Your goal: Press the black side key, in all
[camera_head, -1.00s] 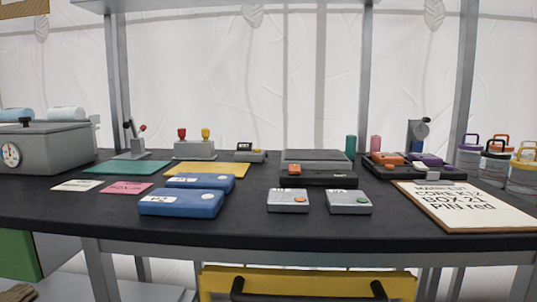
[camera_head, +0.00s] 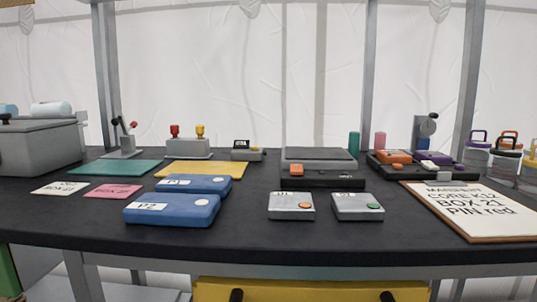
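I cannot clearly make out a black side key. On the black table (camera_head: 250,235), a grey flat-topped device (camera_head: 319,160) has a black front (camera_head: 335,182) with an orange button (camera_head: 296,169); any black key there blends in. A small grey unit (camera_head: 246,152) behind the yellow mat has a dark labelled part. A grey stand (camera_head: 124,146) at the back left carries one black-tipped and one red-tipped lever. Two small grey boxes lie in front, one with an orange button (camera_head: 305,205) and one with a green button (camera_head: 374,206). My gripper is not in view.
Two blue boxes (camera_head: 172,210) lie left of centre, near a yellow mat (camera_head: 202,170) and a green mat (camera_head: 116,167). A clipboard (camera_head: 478,207) is at the right, before several lidded jars. A grey case (camera_head: 38,145) stands far left. The front table strip is clear.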

